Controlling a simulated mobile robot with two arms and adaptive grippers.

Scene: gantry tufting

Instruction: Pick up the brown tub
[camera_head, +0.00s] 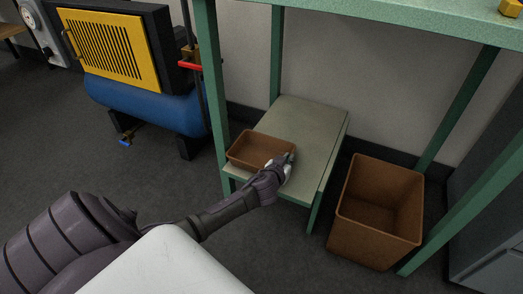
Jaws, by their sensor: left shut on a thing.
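A shallow brown tub (257,150) sits upright at the near left end of a low grey-green shelf (297,119), between the green legs of a bench. It looks empty. My left gripper (284,162) is at the tub's right near corner, shut on its rim. The fingers partly hide that corner. I cannot tell whether the tub's bottom touches the shelf. My right gripper is not in view.
A deep brown bin (377,210) stands on the floor right of the shelf. Green legs (211,90) and a green bench top (420,17) frame the space. A blue tank machine with a yellow grille (118,47) stands at left. The shelf's far part is bare.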

